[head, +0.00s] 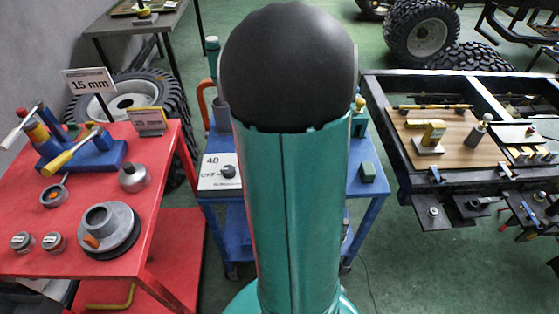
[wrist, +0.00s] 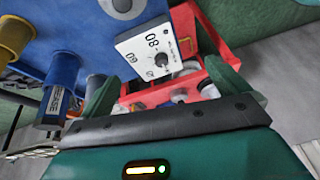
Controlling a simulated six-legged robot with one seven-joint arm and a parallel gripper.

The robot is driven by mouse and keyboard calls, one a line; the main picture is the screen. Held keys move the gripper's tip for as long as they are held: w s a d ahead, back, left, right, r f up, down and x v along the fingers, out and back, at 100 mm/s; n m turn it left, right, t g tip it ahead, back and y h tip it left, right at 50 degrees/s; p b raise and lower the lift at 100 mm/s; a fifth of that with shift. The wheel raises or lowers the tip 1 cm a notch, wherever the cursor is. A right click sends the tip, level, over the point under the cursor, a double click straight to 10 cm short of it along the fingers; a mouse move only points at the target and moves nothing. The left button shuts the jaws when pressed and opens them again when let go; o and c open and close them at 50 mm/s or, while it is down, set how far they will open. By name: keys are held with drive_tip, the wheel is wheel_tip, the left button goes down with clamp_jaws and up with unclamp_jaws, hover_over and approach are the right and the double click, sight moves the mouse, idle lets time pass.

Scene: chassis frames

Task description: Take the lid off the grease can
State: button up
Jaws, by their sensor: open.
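In the wrist view a blue can (wrist: 60,92) has a pale label whose readable letters end in "EASE", so it appears to be the grease can. It is at the left, beside the blue bench top (wrist: 78,22); I cannot clearly tell its lid from its body. My gripper (wrist: 168,85) has green fingers spread wide apart, with nothing held between them. The can is to the left of the left finger, apart from the gripper in the picture. In the head view my arm covers the middle of the blue bench (head: 367,200), and I cannot make out the can there.
A white panel with a dial (wrist: 160,50) is on the bench beyond my fingers. An orange-yellow cylinder (wrist: 14,40) is near the can. A red table (head: 165,190) with tools and tins stands at left. A dark frame bench (head: 385,125) with a wooden board stands at right.

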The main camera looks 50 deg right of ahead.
drive_tip(key=s+d+f+n, duration=0.25)
drive_tip(key=s+d, duration=0.25)
drive_tip(key=d, duration=0.3)
drive_tip(key=shift+m+h, duration=0.3)
drive_tip(key=shift+m, duration=0.15)
drive_tip(key=x, duration=1.4)
drive_tip(key=shift+w+a+r, duration=0.1)
drive_tip(key=shift+a+r, duration=0.05)
drive_tip(key=shift+a, duration=0.2)
drive_tip(key=c, duration=1)
